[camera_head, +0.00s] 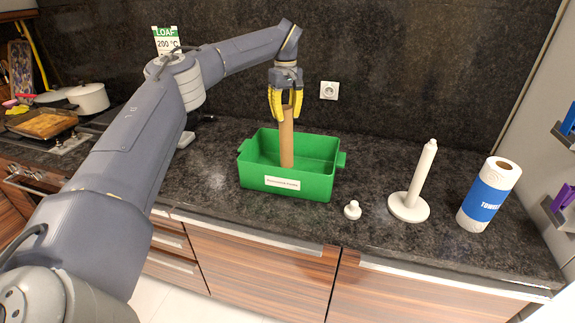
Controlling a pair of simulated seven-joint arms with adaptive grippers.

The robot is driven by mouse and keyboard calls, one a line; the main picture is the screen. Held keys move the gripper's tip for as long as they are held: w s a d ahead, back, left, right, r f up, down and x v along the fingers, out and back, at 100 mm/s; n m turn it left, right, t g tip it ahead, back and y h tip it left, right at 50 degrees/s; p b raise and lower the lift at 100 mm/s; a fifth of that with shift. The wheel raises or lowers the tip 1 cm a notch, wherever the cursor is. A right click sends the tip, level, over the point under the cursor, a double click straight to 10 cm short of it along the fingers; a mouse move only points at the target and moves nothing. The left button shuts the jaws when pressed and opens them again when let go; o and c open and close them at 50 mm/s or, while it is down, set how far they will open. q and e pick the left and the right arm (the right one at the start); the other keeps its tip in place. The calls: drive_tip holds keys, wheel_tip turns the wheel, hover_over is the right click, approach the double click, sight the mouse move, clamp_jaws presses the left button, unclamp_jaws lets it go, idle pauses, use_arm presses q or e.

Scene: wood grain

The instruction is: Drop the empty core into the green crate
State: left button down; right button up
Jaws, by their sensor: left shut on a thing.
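The empty core (287,143) is a brown cardboard tube, held upright by its top end. My left gripper (285,104), with yellow fingers, is shut on it over the green crate (285,184). The tube's lower part is inside the crate's outline, between its walls; I cannot tell whether its bottom end touches the floor of the crate. The crate stands on the dark counter and has a white label on its front. My right gripper is not in view.
A white towel holder (411,204) with a bare upright post stands right of the crate. A small white knob (352,210) lies on the counter (375,180) between them. A wrapped towel roll (488,196) stands at the far right. Pots and a stove are at the left.

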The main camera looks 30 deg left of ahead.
use_arm(q)
drive_tip(key=shift+f, duration=1.35)
drive_tip(key=c, duration=1.1)
unclamp_jaws()
drive_tip(key=shift+o, duration=0.2)
wheel_tip(320, 180, up, 12)
drive_tip(key=shift+f, duration=0.1)
